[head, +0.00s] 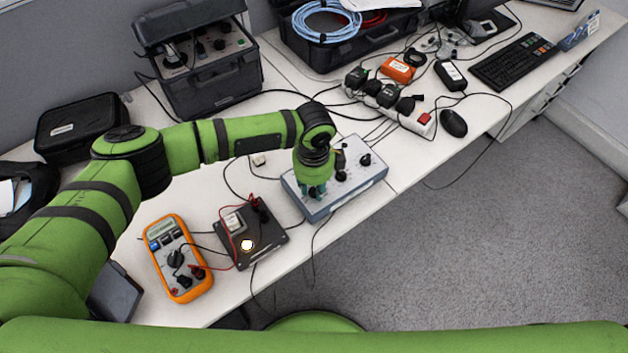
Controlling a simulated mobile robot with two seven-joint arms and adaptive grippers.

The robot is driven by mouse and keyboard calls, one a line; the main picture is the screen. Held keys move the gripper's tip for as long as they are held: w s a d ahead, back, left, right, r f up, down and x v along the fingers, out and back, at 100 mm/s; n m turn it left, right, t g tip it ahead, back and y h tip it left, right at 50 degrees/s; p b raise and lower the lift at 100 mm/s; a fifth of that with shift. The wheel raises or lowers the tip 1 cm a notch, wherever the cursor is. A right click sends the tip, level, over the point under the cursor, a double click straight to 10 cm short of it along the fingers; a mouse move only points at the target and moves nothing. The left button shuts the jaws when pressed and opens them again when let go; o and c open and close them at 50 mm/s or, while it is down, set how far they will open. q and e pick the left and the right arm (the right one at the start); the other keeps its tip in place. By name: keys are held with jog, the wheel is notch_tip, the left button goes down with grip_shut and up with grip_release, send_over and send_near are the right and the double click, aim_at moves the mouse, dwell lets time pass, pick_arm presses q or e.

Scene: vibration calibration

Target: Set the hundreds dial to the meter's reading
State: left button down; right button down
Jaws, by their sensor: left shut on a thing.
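The dial box (352,193) is a pale grey-blue case with black knobs on its top, standing on the white desk. My left gripper (314,192) points down over the left part of the box and is shut on a dial there; gripper and wrist hide that dial and its markings. A black knob (366,160) shows at the right of the box and another (341,176) near the middle. The orange multimeter (178,258) lies at the lower left with its display (162,229) facing up; its digits are too small to read. My right gripper is not in view.
A black board (262,243) with a lit round lamp (247,245) and red leads lies between meter and box. A power strip (415,119), mouse (453,122) and keyboard (512,61) are at the right. Black cases stand behind. Cables cross the desk.

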aim_at(313, 189)
pick_arm(q)
jog(key=shift+a+n+p, duration=0.1)
jog(key=shift+n+p, duration=0.65)
jog(key=shift+n, duration=0.45)
jog(key=c, duration=1)
grip_release()
jog(key=shift+r, duration=0.2)
notch_tip(313, 189, up, 12)
jog(key=shift+f, duration=0.2)
